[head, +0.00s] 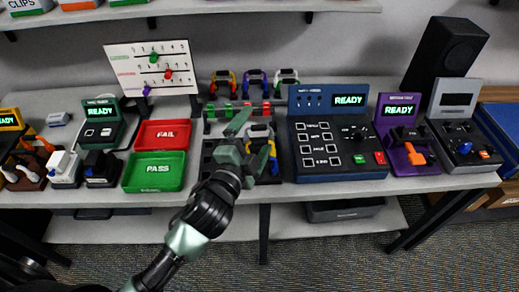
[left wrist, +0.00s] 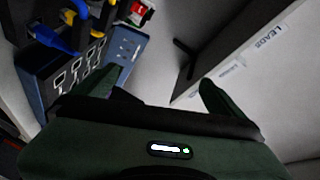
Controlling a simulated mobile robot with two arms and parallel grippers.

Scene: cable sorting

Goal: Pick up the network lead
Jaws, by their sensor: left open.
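My left gripper (head: 247,136) is open over the dark holder (head: 207,150) at the middle of the bench. In the left wrist view its two fingers (left wrist: 160,90) stand apart with nothing between them. Part of a yellow and blue lead (head: 271,158) shows just right of the gripper; the arm hides some of the holder. A blue and yellow piece (left wrist: 75,28) also shows at the upper left of the left wrist view, outside the fingers. I cannot tell which lead is the network one. My right gripper is not in view.
A blue tester (head: 310,172) stands close right of the gripper. A red FAIL tray (head: 163,133) and a green PASS tray (head: 155,172) lie to its left. A white slider board (head: 122,64) stands at the back left.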

